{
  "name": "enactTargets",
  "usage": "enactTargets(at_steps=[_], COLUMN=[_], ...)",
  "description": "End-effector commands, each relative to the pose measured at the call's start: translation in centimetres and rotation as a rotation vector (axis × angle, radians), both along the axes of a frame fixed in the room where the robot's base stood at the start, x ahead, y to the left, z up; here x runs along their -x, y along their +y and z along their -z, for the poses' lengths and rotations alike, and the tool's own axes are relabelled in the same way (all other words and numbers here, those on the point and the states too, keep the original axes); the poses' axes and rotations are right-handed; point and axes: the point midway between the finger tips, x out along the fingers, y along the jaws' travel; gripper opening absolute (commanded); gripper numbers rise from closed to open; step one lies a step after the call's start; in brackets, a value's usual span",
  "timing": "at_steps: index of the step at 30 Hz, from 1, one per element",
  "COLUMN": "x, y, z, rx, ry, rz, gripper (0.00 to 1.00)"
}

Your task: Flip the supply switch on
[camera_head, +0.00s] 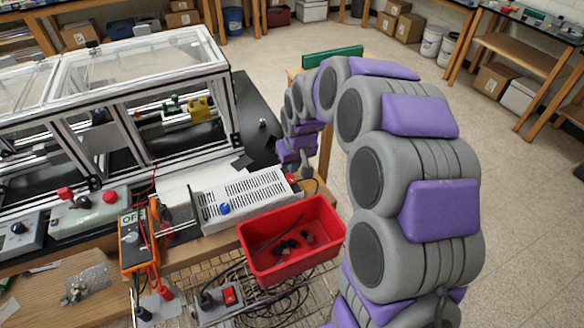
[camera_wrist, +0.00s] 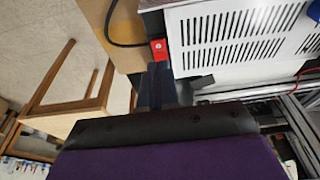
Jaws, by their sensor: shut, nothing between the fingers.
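The supply is a white perforated metal box (camera_head: 245,197) on the bench, with a blue knob (camera_head: 225,209) on its front. A small red switch (camera_head: 291,179) sits at its right end. In the wrist view the red switch (camera_wrist: 159,46) is at the corner of the vented box (camera_wrist: 228,58). My gripper (camera_head: 307,171) is just above and beside that end of the box. In the wrist view my gripper (camera_wrist: 158,72) is shut and empty, its tips right by the red switch. I cannot tell whether they touch it or which way the switch is set.
A red bin (camera_head: 292,236) with small dark parts stands in front of the supply. An orange multimeter (camera_head: 133,242) and a control box with red buttons (camera_head: 88,213) are to the left. A framed clear enclosure (camera_head: 140,75) stands behind. A power strip with a red switch (camera_head: 230,294) lies below.

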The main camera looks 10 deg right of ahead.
Motion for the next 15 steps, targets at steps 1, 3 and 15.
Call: enactTargets(at_steps=[1,3,15], x=[0.3,0.7,2.3], y=[-0.1,-0.1,-0.5], z=[-1.3,-2.8,-8.3], rx=[-0.001,-0.001,-0.001], ry=[-0.002,-0.004,-0.002], rz=[0.001,0.001,0.001], gripper=[0.0,0.0,0.0])
